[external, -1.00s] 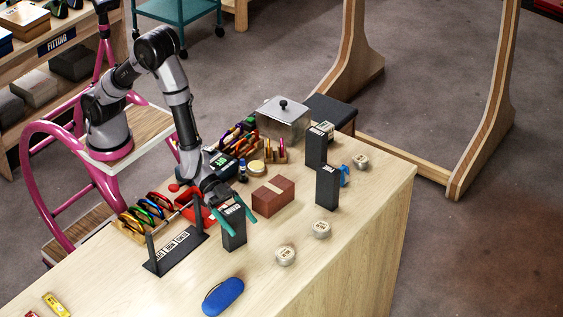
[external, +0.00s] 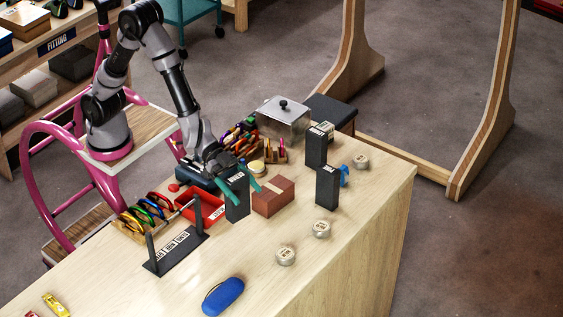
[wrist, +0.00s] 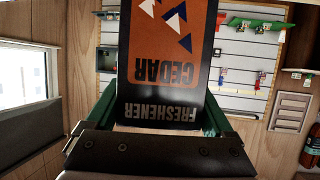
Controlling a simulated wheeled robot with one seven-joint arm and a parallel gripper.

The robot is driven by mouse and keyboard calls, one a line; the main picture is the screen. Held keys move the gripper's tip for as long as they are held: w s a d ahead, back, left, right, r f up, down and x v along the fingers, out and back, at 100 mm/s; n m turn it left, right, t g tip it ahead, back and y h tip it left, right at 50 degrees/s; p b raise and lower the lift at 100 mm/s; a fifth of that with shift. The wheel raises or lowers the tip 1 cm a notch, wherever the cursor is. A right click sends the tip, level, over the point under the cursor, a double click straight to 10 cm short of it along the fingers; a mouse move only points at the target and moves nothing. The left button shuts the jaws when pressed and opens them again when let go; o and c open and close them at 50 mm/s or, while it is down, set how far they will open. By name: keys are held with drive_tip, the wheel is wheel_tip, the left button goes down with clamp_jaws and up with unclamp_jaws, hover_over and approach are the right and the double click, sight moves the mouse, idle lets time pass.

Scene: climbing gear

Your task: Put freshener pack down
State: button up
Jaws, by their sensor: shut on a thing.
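The freshener pack (external: 237,203) is a tall dark box, upright in the external view, left of the red-brown box. In the wrist view the pack (wrist: 160,70) has an orange panel reading CEDAR and the word FRESHENER, upside down. My gripper (external: 244,186) has its teal fingers shut on the pack's upper part, one on each side. The fingers also flank it in the wrist view (wrist: 158,112). I cannot tell whether the pack's base touches the wooden table (external: 320,270).
The red-brown box (external: 273,196) is close on the right, a red tray (external: 200,211) on the left. Two similar dark boxes (external: 316,148) (external: 327,188) stand farther right. A black stand (external: 175,252) and a blue case (external: 223,296) are in front.

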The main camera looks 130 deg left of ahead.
drive_tip(key=s+a+r+n+y, duration=0.1)
drive_tip(key=a+r, duration=0.2)
drive_tip(key=a, duration=0.7)
drive_tip(key=s+a+r+n+y, duration=0.1)
drive_tip(key=a+r+y, duration=0.15)
drive_tip(key=a, duration=0.75)
wheel_tip(320, 180, down, 9)
drive_tip(key=shift+a+h, duration=0.15)
drive_tip(key=shift+h, duration=0.3)
drive_tip(key=shift+s, duration=0.1)
drive_tip(key=o, duration=1.2)
drive_tip(key=shift+f, duration=0.1)
drive_tip(key=shift+c, duration=0.2)
